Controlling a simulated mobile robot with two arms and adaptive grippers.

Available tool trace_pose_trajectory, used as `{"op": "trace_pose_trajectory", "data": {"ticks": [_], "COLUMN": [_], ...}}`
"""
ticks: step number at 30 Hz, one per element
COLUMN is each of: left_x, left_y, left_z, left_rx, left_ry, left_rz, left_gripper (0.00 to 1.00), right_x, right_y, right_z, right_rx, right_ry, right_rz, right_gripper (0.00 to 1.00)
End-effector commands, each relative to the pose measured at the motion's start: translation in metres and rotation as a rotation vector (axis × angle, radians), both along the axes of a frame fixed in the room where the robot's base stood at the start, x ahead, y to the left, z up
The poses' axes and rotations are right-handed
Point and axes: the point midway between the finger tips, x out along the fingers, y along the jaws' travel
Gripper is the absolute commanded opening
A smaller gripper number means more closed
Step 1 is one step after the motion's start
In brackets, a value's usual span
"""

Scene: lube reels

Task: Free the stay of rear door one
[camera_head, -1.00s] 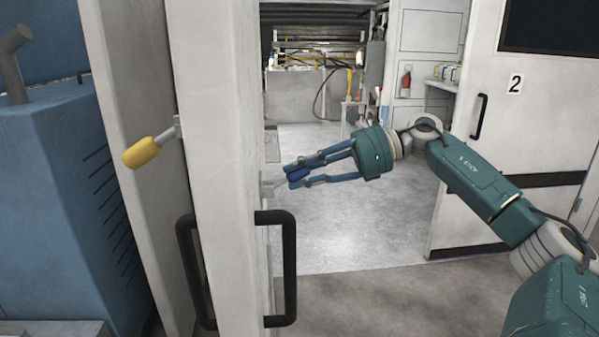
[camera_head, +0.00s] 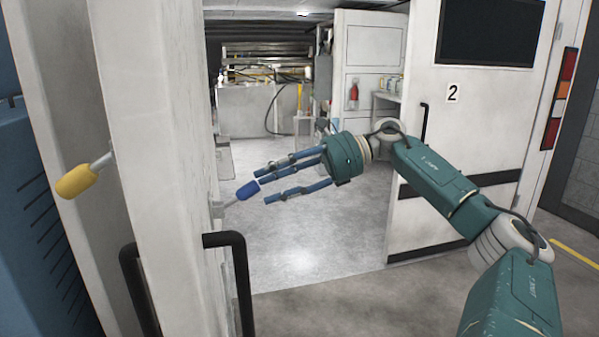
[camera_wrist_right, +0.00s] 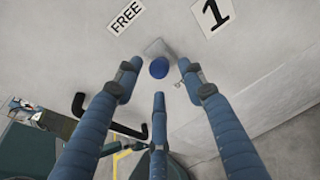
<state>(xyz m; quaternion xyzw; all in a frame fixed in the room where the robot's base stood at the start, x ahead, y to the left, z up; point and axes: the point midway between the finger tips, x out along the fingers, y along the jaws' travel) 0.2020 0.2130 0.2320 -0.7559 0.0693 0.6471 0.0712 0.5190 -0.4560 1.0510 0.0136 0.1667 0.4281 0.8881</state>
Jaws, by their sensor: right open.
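Rear door one (camera_head: 165,150) stands open at the left, seen nearly edge-on. On its right face a short grey lever with a blue grip (camera_head: 247,190) sticks out, tilted up to the right. In the right wrist view the blue grip (camera_wrist_right: 158,68) shows end-on, beside a "FREE" label (camera_wrist_right: 126,17) and a "1" label (camera_wrist_right: 212,14). My right gripper (camera_head: 268,182) is open, its blue fingers spread around and just behind the grip's end, without a hold on it. In the right wrist view its fingertips (camera_wrist_right: 158,78) surround the grip. My left gripper is out of view.
A yellow-gripped lever (camera_head: 76,181) sticks out on the door's left side, and a black handle (camera_head: 240,280) stands below the blue grip. Door two (camera_head: 455,150), marked "2", is at the right behind my arm. Open floor (camera_head: 300,240) lies between the doors.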

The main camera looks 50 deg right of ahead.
Motion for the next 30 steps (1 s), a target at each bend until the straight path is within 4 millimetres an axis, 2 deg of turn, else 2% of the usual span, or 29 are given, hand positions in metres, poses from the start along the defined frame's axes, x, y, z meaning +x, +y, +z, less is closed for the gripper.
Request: {"op": "trace_pose_trajectory", "data": {"ticks": [6, 12, 30], "left_x": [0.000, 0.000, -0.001], "left_y": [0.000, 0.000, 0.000], "left_z": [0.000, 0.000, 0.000], "left_rx": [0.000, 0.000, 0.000], "left_ry": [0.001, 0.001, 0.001], "left_rz": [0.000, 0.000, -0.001], "left_gripper": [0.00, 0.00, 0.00], "right_x": [-0.024, -0.037, -0.040], "right_y": [-0.033, -0.050, -0.053], "right_z": [0.013, 0.019, 0.020], "right_rx": [0.004, 0.000, 0.000], "right_ry": [-0.004, -0.002, -0.002], "right_rz": [-0.004, -0.002, -0.001], "right_gripper": [0.40, 0.40, 0.40]}}
